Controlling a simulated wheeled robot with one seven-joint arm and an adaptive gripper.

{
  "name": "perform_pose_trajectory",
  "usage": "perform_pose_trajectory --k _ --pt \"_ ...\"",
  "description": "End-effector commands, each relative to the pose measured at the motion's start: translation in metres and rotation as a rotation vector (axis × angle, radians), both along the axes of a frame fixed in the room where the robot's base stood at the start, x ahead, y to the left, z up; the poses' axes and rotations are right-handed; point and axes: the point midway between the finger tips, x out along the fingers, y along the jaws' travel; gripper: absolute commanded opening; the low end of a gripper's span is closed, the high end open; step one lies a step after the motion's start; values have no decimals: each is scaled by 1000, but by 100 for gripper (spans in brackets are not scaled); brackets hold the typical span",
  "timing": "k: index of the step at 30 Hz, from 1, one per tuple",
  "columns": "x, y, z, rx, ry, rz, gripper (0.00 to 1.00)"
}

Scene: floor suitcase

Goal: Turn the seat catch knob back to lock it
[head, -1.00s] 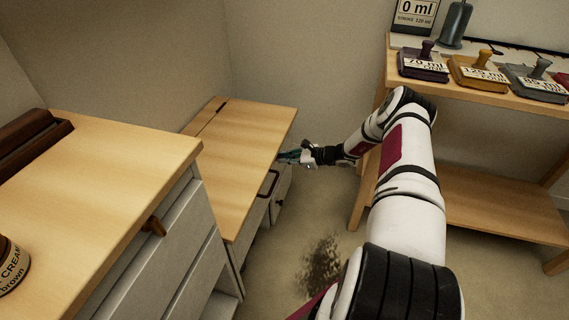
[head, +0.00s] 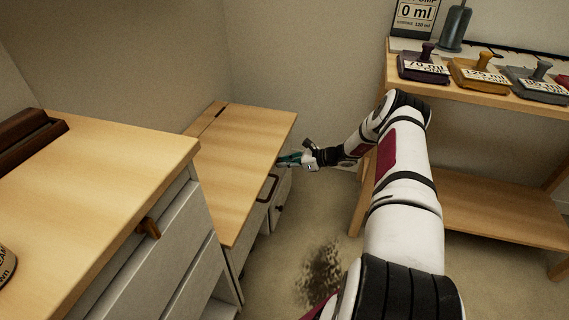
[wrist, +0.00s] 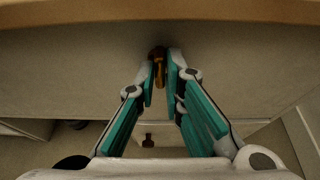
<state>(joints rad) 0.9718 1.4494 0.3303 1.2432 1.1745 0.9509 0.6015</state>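The seat is a low wooden-topped bench (head: 235,150) with a grey front, in the middle of the head view. My gripper (head: 288,159) is at the far end of its front, just below the top's edge. In the wrist view my gripper's teal fingers (wrist: 160,77) stand close on both sides of a small brass-brown knob (wrist: 158,62) on the grey front panel, under the wooden edge. The fingers look closed on the knob, with no clear gap. The knob is hidden in the head view, and its exact turn angle is hard to tell.
A dark handle (head: 267,188) sits on the bench front, nearer to me. A wooden-topped drawer cabinet (head: 110,180) stands at the left. A wooden shelf table (head: 490,195) at the right carries several labelled stamps. A dark stain (head: 322,272) marks the open floor.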

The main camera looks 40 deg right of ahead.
Motion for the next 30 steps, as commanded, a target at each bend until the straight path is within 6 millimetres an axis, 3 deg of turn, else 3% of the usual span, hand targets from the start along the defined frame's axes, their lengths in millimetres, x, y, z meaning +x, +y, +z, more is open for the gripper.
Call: perform_pose_trajectory --k 2,15,30 --pt "0 0 -1 0 1 0 28" --pt "0 0 1 -23 -18 -1 28" --pt "-2 3 2 -271 -214 -2 28"
